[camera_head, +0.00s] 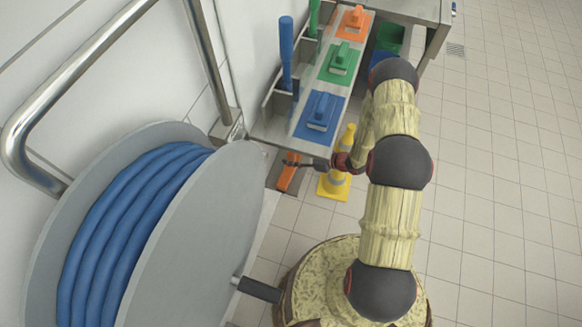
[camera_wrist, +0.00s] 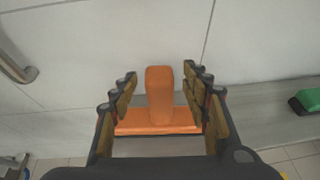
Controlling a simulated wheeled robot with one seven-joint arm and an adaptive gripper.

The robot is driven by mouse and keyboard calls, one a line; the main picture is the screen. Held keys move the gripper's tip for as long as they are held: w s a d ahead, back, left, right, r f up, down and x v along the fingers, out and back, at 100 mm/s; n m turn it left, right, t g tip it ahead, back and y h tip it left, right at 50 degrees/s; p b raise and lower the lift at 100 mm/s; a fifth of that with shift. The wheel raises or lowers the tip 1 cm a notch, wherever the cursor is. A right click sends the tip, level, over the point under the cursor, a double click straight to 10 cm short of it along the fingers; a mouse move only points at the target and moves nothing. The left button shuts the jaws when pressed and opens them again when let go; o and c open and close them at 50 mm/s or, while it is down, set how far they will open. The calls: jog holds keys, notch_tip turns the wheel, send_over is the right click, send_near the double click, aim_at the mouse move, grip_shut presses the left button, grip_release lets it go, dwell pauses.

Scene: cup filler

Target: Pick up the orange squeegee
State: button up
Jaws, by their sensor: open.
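The orange squeegee (camera_head: 288,173) is low by the wall in the head view, below the near end of the bench. In the wrist view the squeegee (camera_wrist: 159,92) shows a handle and a wide crosspiece behind it. My gripper (camera_head: 322,163) is just to the right of it in the head view. In the wrist view my open gripper (camera_wrist: 158,80) has its fingers on either side of the handle, with visible gaps. I cannot tell how deep the handle sits between them.
A bench (camera_head: 266,130) carries blue, green and orange brushes on matching mats. A large reel with blue hose (camera_head: 130,220) fills the left. A green object (camera_wrist: 306,101) is at the wrist view's right. Tiled floor at right is clear.

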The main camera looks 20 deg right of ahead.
jog(key=shift+w+a+f, duration=0.15)
jog(key=shift+w+a, duration=0.05)
jog(key=shift+a, duration=0.05)
jog(key=shift+c, duration=0.7)
grip_shut()
dwell(0.3)
